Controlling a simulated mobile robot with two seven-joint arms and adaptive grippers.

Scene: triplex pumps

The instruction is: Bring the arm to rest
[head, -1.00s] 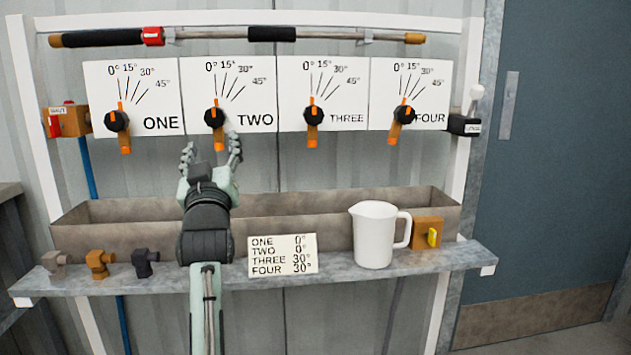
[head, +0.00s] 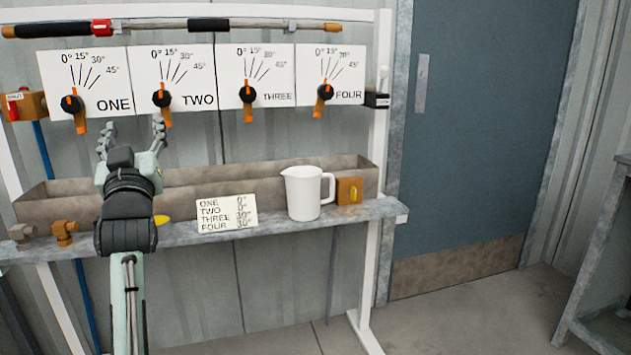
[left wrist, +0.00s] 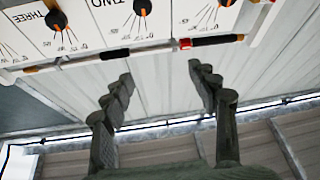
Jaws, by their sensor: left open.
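My left gripper (head: 132,126) is open and empty in the head view. Its fingers point up, in front of the wall below panels ONE and TWO, apart from the knobs. In the left wrist view its two fingers (left wrist: 160,74) are spread with nothing between them. Four white dial panels carry black knobs with orange levers: ONE (head: 72,104), TWO (head: 162,98), THREE (head: 248,94) and FOUR (head: 324,92). FOUR's lever leans more than THREE's. My right gripper is not in view.
A shelf (head: 375,210) holds a white jug (head: 304,194), a label card (head: 227,213), a brown block (head: 349,190) and a brass fitting (head: 65,231). A long trough (head: 220,184) stands behind. A bench (head: 610,240) is at right. Floor before the door (head: 480,150) is clear.

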